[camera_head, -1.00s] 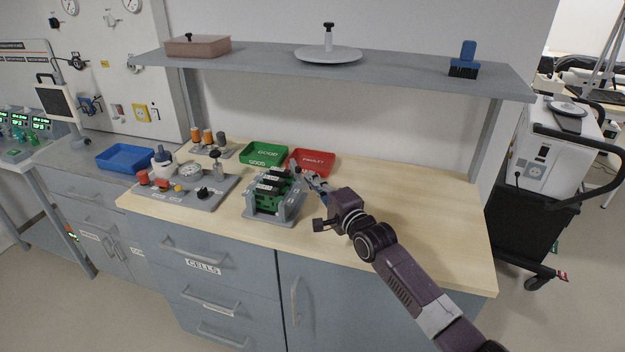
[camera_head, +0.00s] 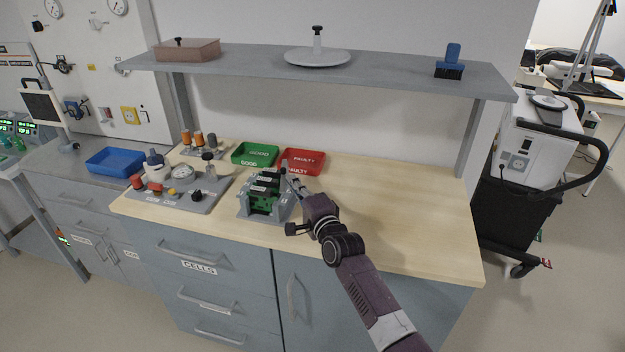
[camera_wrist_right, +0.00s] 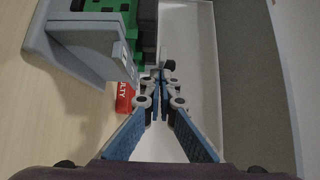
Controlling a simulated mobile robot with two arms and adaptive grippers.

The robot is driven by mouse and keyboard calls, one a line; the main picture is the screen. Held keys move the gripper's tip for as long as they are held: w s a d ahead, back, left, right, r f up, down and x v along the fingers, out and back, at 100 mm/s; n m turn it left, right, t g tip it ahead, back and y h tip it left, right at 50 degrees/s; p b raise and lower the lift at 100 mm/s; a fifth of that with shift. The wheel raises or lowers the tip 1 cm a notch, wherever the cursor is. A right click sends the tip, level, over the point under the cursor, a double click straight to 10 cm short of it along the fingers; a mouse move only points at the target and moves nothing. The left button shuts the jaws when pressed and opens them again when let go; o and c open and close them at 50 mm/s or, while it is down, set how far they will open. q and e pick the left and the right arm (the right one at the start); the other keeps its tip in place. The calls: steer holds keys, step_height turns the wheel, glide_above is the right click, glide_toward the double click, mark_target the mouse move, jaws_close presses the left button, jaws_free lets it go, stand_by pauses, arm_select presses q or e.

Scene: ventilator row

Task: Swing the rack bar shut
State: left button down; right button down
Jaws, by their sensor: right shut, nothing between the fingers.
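The grey rack (camera_head: 277,211) with green boards (camera_head: 262,200) stands on the wooden bench, left of my right arm. It also shows at the upper left of the right wrist view (camera_wrist_right: 72,48). I cannot make out the rack bar clearly; a dark upright piece (camera_head: 284,167) stands at the rack's back right. My right gripper (camera_head: 290,180) is shut and empty, close beside the rack's right side. In the right wrist view its fingertips (camera_wrist_right: 160,78) meet close to a small pale-and-dark end piece (camera_wrist_right: 167,60); whether they touch it I cannot tell. My left gripper is not in view.
A green GOOD tray (camera_head: 255,154) and a red FAULTY tray (camera_head: 302,162) lie behind the rack. A grey panel with knobs (camera_head: 180,195) lies to its left. A shelf (camera_head: 330,72) spans above. The bench's right side (camera_head: 410,220) is clear.

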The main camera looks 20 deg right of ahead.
steer(key=shift+w+a, duration=0.1)
steer(key=shift+a, duration=1)
